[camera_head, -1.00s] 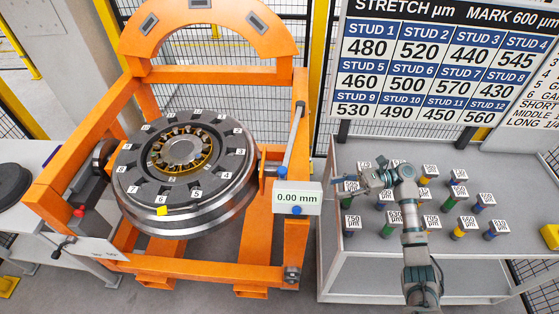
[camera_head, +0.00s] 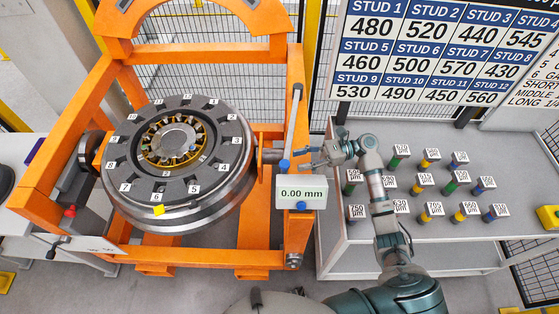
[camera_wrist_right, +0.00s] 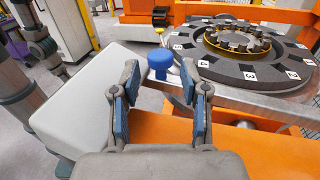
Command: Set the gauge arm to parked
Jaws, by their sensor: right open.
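The gauge arm (camera_head: 292,122) is a slim grey bar at the right side of the orange gantry, standing nearly upright in the head view. A blue knob (camera_head: 285,164) is at its lower end, just above the white gauge display (camera_head: 301,190) reading 0.00 mm. My right gripper (camera_head: 304,157) is open and just right of this knob. In the right wrist view the blue knob (camera_wrist_right: 160,64) appears ahead, between and beyond the open blue-padded fingers (camera_wrist_right: 160,85). No contact is visible. My left gripper is not in view.
The wheelset disc (camera_head: 172,145) with numbered positions sits in the orange gantry (camera_head: 225,75). A grey table (camera_head: 460,235) at right holds several labelled studs. The stud board (camera_head: 440,55) stands behind it.

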